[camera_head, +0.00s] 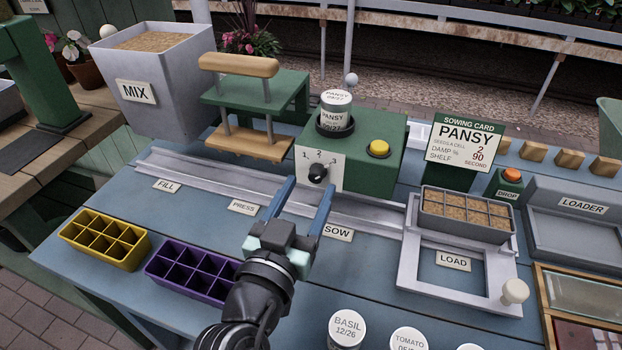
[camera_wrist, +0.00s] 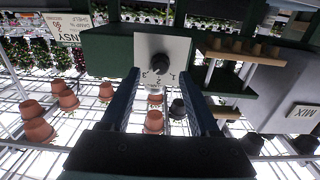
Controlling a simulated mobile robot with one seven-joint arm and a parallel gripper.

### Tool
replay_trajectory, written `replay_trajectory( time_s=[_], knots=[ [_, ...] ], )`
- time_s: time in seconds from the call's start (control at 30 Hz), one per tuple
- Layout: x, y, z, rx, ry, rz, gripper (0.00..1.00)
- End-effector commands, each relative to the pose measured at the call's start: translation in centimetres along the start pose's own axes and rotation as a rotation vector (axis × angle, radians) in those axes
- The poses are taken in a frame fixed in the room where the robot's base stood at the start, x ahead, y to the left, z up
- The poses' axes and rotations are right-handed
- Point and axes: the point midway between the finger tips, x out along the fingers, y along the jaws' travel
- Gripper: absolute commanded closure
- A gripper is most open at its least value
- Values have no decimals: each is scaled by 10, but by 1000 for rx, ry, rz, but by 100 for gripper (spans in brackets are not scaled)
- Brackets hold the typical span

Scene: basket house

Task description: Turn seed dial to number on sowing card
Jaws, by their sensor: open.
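The seed dial (camera_head: 317,173) is a black knob on a white plate marked 1, 2 and 3, on the front of the green sowing machine (camera_head: 375,165). Which number it points at is too small to tell. The wrist view shows the knob (camera_wrist: 161,64) upside down, between and beyond my fingertips. My gripper (camera_head: 308,188) is open and empty, its blue fingers pointing at the dial from the front, seemingly short of it. The sowing card (camera_head: 467,143) stands right of the machine and reads PANSY, seeds a cell 2, 90, second.
A pansy seed pot (camera_head: 335,112) and yellow button (camera_head: 379,148) top the machine. A metal rail (camera_head: 215,178) runs below it. A filled tray (camera_head: 466,214) sits at LOAD. Yellow (camera_head: 104,240) and purple (camera_head: 192,268) trays are front left; lidded pots (camera_head: 346,328) stand at the front.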

Motion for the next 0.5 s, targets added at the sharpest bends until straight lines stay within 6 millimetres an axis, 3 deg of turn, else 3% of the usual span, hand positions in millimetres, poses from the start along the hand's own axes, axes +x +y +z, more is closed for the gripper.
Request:
replay_trajectory(
  time_s=[0.2, 0.5],
  knots=[
    [21, 0, 0, 0, 0, 0, 38],
    [23, 0, 0, 0, 0, 0, 38]
  ],
)
